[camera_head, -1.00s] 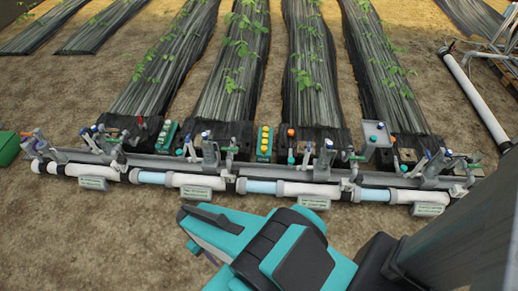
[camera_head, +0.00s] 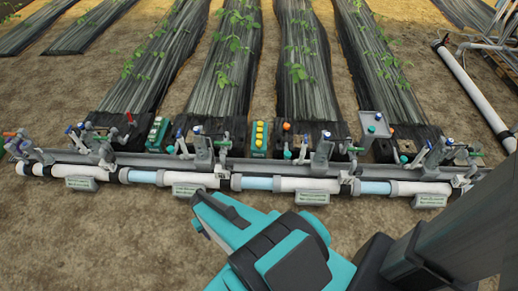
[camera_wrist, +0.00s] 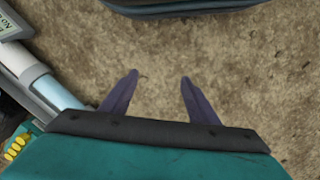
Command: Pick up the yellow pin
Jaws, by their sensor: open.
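Several yellow pins (camera_head: 259,134) stand in a row in a narrow teal rack (camera_head: 250,149), behind the pipe line near the picture's middle. In the wrist view, yellow pieces (camera_wrist: 14,148) show at the lower left edge, beside teal surfaces; they are cut off and small. My gripper (camera_wrist: 160,79) points at bare soil, its two purple fingers apart with nothing between them. It is on the near side of the pipe line, apart from the rack. In the head view my teal wrist hides the fingers.
A long white and blue pipe (camera_head: 205,180) with grey label blocks (camera_head: 312,198) crosses in front of the rack. Upright valves and fittings (camera_head: 202,150) stand along the rail. Another teal rack (camera_head: 157,132) stands to the left. A grey tray (camera_head: 374,124) stands right. Open soil (camera_head: 100,235) lies in front.

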